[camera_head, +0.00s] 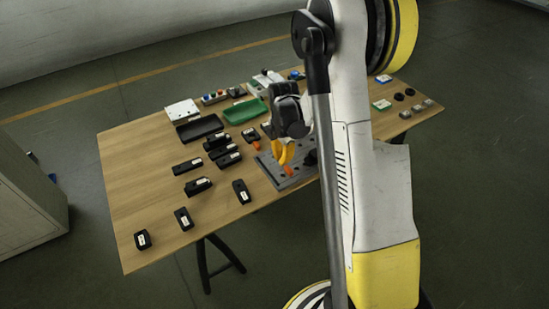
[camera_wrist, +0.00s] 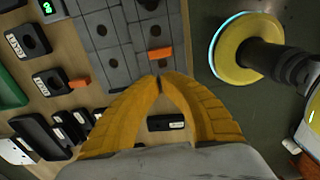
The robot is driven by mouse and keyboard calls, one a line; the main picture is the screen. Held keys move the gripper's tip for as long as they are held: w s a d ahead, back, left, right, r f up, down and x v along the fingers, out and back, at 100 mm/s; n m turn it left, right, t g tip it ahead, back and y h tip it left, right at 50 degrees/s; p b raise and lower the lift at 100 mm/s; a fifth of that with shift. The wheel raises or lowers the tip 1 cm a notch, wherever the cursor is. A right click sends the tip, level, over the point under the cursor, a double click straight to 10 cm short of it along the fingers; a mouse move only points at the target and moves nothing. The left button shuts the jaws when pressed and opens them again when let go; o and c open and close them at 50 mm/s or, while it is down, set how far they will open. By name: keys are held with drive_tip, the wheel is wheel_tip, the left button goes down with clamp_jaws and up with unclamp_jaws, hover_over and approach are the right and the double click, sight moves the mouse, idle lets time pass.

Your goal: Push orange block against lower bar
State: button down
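The orange block (camera_wrist: 160,54) lies on the grey plate with holes (camera_wrist: 118,62), just beyond my fingertips in the wrist view. It also shows in the head view (camera_head: 287,169), by the yellow fingertips. My gripper (camera_wrist: 160,78) has yellow fingers whose tips meet, with nothing visible between them. The tips are close behind the block; I cannot tell whether they touch it. In the head view my gripper (camera_head: 285,156) is over the plate (camera_head: 286,182), which my arm partly hides. I cannot clearly pick out the lower bar.
A second orange piece (camera_wrist: 79,84) sits beside a black block (camera_wrist: 52,83) left of the plate. Several black blocks stand on the table's left and front. A green tray (camera_head: 245,111) and black tray (camera_head: 199,127) lie behind.

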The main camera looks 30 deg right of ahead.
sight(301, 165)
wheel_tip(301, 165, down, 7)
drive_tip(key=shift+w+a+b, duration=0.1)
drive_tip(key=shift+b, duration=1)
drive_tip(key=d+b, duration=0.1)
drive_tip(key=d, duration=0.8)
drive_tip(key=shift+w, duration=0.15)
